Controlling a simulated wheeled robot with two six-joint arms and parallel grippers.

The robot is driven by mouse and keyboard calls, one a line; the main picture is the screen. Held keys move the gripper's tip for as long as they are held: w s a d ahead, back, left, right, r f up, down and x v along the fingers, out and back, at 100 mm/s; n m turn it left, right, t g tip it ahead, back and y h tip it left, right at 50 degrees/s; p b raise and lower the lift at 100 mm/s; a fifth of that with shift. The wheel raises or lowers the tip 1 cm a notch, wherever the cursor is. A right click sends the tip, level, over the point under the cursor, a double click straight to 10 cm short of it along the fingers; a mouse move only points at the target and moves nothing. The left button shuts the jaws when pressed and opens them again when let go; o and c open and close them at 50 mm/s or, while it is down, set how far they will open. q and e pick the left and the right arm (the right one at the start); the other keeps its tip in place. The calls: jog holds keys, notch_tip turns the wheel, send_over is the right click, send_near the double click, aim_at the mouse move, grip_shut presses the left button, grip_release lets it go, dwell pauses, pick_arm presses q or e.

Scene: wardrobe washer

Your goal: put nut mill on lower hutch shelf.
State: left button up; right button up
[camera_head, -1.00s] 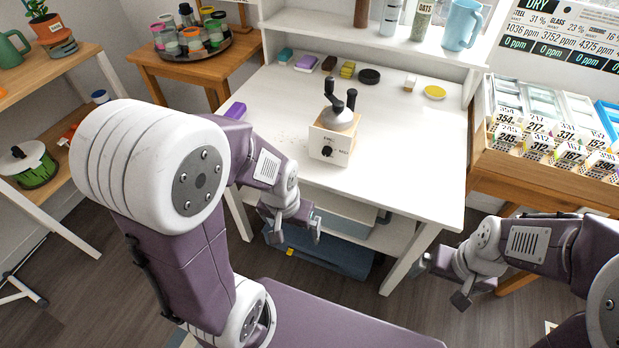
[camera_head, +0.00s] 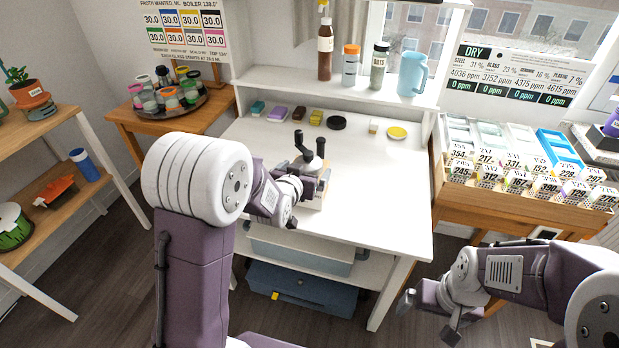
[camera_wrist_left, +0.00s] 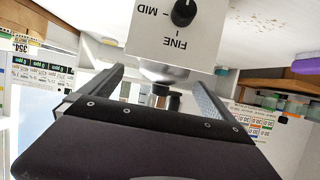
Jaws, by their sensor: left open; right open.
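The nut mill (camera_head: 311,160), a pale box with a metal dome and black crank, stands upright on the white desk (camera_head: 380,190). In the left wrist view its white face (camera_wrist_left: 175,35) shows a black dial and the words FINE and MID. My left gripper (camera_head: 312,186) is open in front of the mill and hides part of its box in the head view. In the left wrist view the open fingers (camera_wrist_left: 155,80) point toward the mill, with its dome and crank between them. My right gripper (camera_head: 428,318) is open and empty, low at the right. The hutch shelf (camera_head: 350,92) runs along the desk's back.
Bottles and a blue pitcher (camera_head: 412,74) stand on the hutch shelf. Small blocks and a yellow disc (camera_head: 397,132) line the desk's back. Beneath the desk are a grey bin (camera_head: 305,253) and a blue case (camera_head: 300,289). The desk's right side is bare.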

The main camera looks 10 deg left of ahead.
aim_at(308, 153)
pick_arm(q)
jog(key=x, duration=0.5)
jog(key=shift+w+a+r, duration=0.15)
jog(key=shift+w+a, duration=0.05)
jog(key=shift+a, duration=0.1)
jog(key=shift+s+r, duration=0.1)
jog(key=c, duration=1.9)
jog(key=shift+c, duration=0.9)
jog(key=shift+r, duration=0.55)
notch_tip(308, 153, up, 4)
jog(key=shift+f+p, duration=0.2)
jog(key=shift+p, duration=0.3)
jog(key=s+d+r+p, duration=0.3)
jog(key=d+r, duration=0.3)
jog(key=d, duration=0.5)
jog(key=shift+r, duration=0.25)
jog(key=shift+d+p, duration=0.1)
jog(key=shift+p, duration=0.25)
